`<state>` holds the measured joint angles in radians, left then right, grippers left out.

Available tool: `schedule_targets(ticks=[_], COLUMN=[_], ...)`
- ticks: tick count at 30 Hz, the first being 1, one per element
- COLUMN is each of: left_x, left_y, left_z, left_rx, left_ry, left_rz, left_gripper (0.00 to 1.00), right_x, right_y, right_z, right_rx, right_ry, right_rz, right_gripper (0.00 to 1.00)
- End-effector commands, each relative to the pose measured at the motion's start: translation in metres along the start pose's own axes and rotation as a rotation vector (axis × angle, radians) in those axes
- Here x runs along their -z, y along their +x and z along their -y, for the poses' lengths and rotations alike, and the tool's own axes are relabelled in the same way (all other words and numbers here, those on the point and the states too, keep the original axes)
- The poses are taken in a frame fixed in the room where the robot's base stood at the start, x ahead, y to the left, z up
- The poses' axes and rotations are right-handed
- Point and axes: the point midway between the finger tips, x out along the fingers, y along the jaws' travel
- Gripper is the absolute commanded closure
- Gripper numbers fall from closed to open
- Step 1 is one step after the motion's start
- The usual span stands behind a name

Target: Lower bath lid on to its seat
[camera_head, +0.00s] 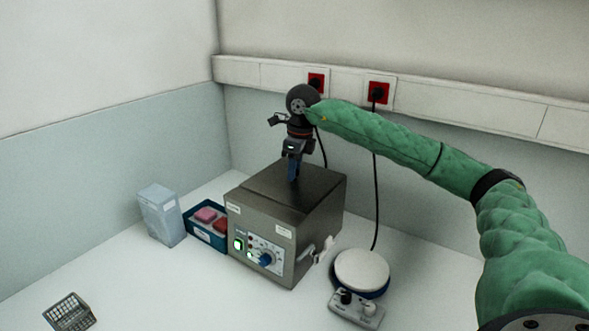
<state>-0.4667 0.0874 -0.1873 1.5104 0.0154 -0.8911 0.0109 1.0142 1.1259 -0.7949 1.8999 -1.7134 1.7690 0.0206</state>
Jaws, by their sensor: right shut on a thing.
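My right gripper (293,174) points down from above at the middle of the lid, with blue fingertips shut there. The lid's handle is hidden between the fingers. My right arm, in a green sleeve, comes in from the right. My left gripper is not in view.
Left of the bath stand a blue tray (208,237) with pink and red items and a pale translucent container (162,215). A stirrer with a round white plate (361,269) stands at right. A dark wire rack (69,313) lies front left. The front centre bench is clear.

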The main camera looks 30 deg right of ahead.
Motion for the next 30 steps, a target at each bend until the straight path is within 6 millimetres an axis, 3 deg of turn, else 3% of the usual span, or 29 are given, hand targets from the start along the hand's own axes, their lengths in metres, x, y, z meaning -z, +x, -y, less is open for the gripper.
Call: schedule_targets(ticks=[9,10,13,19,23,30], left_x=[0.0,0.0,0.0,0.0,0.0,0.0], left_y=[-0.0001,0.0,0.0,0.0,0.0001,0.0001], left_z=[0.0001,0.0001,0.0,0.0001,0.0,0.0], left_rx=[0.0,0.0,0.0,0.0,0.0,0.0], left_ry=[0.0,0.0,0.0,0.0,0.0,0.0], left_rz=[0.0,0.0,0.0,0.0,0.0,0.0], left_gripper=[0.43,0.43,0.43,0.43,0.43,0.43], right_x=[-0.0001,-0.0001,-0.0001,0.0,0.0001,0.0], right_y=[-0.0005,-0.0005,-0.0004,-0.0002,0.0003,0.0001], right_z=[0.0001,0.0001,0.0001,0.0,0.0,0.0], right_rx=[0.0,0.0,0.0,0.0,0.0,0.0], right_ry=[0.0,0.0,0.0,0.0,0.0,0.0], right_rz=[0.001,0.001,0.001,0.0,0.0,0.0], right_gripper=[0.95,0.66,0.47,0.47,0.25,0.25])
